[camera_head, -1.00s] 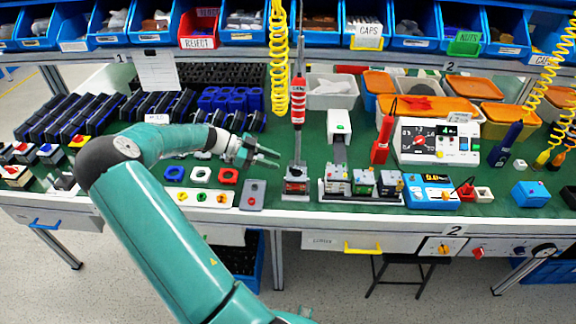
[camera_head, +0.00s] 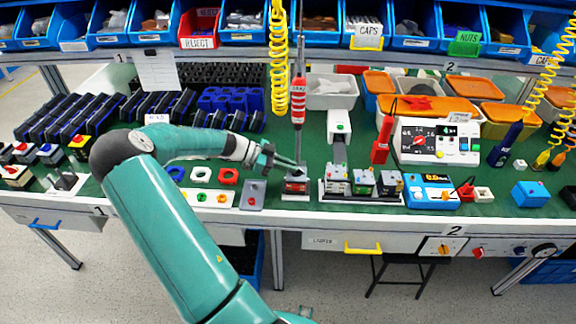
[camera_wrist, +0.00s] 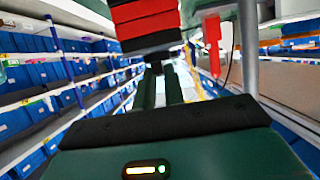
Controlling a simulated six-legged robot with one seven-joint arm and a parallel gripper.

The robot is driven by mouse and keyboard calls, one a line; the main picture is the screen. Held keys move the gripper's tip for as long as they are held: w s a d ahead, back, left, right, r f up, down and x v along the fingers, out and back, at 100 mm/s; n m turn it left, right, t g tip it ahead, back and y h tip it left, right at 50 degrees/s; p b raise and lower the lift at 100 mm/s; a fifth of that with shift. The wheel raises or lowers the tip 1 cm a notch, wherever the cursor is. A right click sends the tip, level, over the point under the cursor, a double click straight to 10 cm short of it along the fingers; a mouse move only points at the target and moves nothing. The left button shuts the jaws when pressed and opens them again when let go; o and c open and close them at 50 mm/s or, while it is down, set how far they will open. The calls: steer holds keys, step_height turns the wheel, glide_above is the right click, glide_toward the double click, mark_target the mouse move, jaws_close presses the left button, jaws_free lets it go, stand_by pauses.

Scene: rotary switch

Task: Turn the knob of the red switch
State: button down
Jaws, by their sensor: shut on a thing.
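A small dark block with a red band (camera_head: 296,184) stands on the fixture at the table's front edge, below a hanging red driver (camera_head: 298,108). It is the red switch nearest my gripper; its knob is too small to make out. My gripper (camera_head: 301,167) is at the top of this block, its fingers pointing right and slightly down. In the wrist view, my two dark green fingers (camera_wrist: 161,86) are close together, with a dark thing at their tips. A large red and black banded body (camera_wrist: 148,24) fills the top of that view.
A rack of small grey devices (camera_head: 363,188) stands just right of the fixture. A grey box with a red button (camera_head: 253,194) lies left, beside a panel of coloured rings. A yellow coiled cord (camera_head: 279,70) hangs behind. A white tester (camera_head: 439,142) stands further right.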

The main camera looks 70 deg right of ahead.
mark_target(296, 180)
steer(key=shift+a+h, duration=0.1)
steer(key=shift+h, duration=0.2)
steer(key=n+h, duration=0.1)
steer(key=n, duration=0.1)
steer(key=n+t+h, duration=0.1)
steer(key=h, duration=0.1)
steer(key=shift+s+a+n+h, duration=0.1)
steer(key=shift+a+n+h, duration=0.2)
steer(key=shift+a+n, duration=0.1)
steer(key=n+t+h, duration=0.2)
steer(key=shift+s+a+n, duration=0.2)
steer(key=shift+a+n, duration=0.05)
steer(key=shift+n, duration=0.05)
steer(key=n+t+h, duration=0.2)
steer(key=s+n+t, duration=0.1)
steer(key=shift+a+n+t+h, duration=0.25)
steer(key=shift+n+t+h, duration=0.05)
steer(key=shift+h, duration=0.1)
steer(key=n+t, duration=0.2)
steer(key=s+n+t+h, duration=0.1)
steer(key=n+t, duration=0.1)
steer(key=t, duration=0.1)
steer(key=shift+a+n+h, duration=0.1)
steer(key=shift+n+h, duration=0.2)
steer(key=shift+s+n+t, duration=0.25)
steer(key=shift+n+t, duration=0.85)
steer(key=shift+t, duration=0.5)
steer(key=shift+n+t, duration=0.5)
